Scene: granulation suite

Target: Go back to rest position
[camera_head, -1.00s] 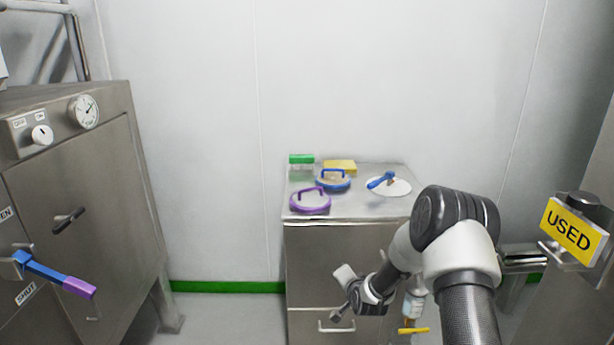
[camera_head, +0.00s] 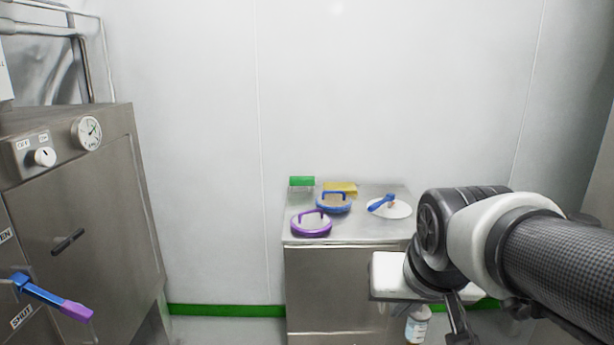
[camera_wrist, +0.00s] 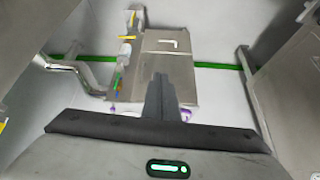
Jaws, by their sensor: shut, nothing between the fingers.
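My gripper (camera_head: 458,325) hangs at the lower right in the head view, in front of the steel cabinet (camera_head: 330,290) and near the picture's bottom edge. Its narrow fingers also show in the wrist view (camera_wrist: 159,95), pressed together with nothing between them. My folded arm covers the right part of the head view. The gripper touches nothing that I can see.
On the cabinet top lie a purple-rimmed lid (camera_head: 311,225), a blue-rimmed lid (camera_head: 333,204), a white disc with a blue handle (camera_head: 390,208), a green block (camera_head: 302,182) and a yellow block (camera_head: 341,188). A bottle (camera_head: 417,326) hangs beside it. A steel oven-like unit (camera_head: 90,200) stands left.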

